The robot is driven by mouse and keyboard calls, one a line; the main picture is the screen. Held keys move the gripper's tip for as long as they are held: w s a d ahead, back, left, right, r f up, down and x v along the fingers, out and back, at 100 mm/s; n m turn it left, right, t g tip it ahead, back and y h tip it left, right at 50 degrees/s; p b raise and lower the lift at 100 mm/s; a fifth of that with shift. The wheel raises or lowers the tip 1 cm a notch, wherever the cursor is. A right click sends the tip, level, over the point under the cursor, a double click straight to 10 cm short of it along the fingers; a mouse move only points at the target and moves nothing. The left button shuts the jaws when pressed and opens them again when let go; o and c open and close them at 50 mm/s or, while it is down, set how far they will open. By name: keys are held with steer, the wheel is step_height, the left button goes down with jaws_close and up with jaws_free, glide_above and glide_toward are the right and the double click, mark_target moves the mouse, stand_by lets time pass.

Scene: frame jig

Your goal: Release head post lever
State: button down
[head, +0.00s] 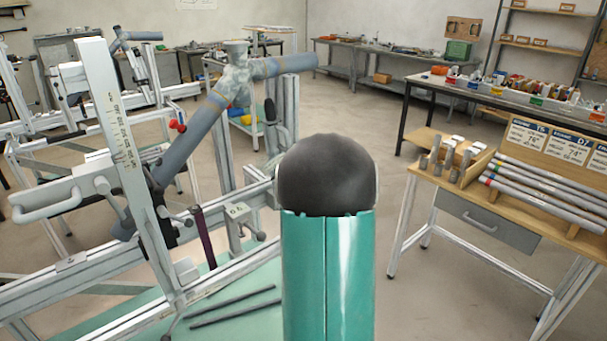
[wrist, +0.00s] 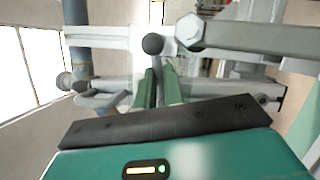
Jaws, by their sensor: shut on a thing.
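In the wrist view my gripper (wrist: 160,74) has its two green fingers close together, shut on the head post lever. The lever's round black knob (wrist: 153,44) shows just beyond the fingertips, in front of a pale metal part. The fingers hide most of the lever's shaft. In the head view my teal arm link hides the gripper. The head post (head: 286,105) is an upright metal profile just left of that link, with a dark handle (head: 270,116) beside it.
Blue-grey frame tubes (head: 205,120) are held in the jig at left. A metal bar with a hex bolt (wrist: 190,31) lies close right of the fingers. A wooden-topped bench with tubes (head: 545,190) stands at right. Floor between is clear.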

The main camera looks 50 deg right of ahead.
steer(key=shift+a+r+n+t+y, duration=0.1)
steer(key=shift+r+n+t+y, duration=0.15)
steer(key=shift+n, duration=0.55)
steer(key=shift+a+r+n+t+y, duration=0.15)
steer(key=shift+n+t, duration=0.2)
steer(key=shift+n, duration=0.45)
steer(key=shift+d+r+n+t+y, duration=0.1)
steer(key=shift+n+t+y, duration=0.15)
steer(key=shift+n, duration=0.55)
steer(key=shift+t, duration=0.25)
steer(key=c, duration=1.5)
jaws_free()
steer(key=shift+a, duration=0.1)
steer(key=v, duration=1.3)
steer(key=shift+s+a, duration=0.15)
steer(key=shift+s, duration=0.2)
steer(key=shift+c, duration=0.2)
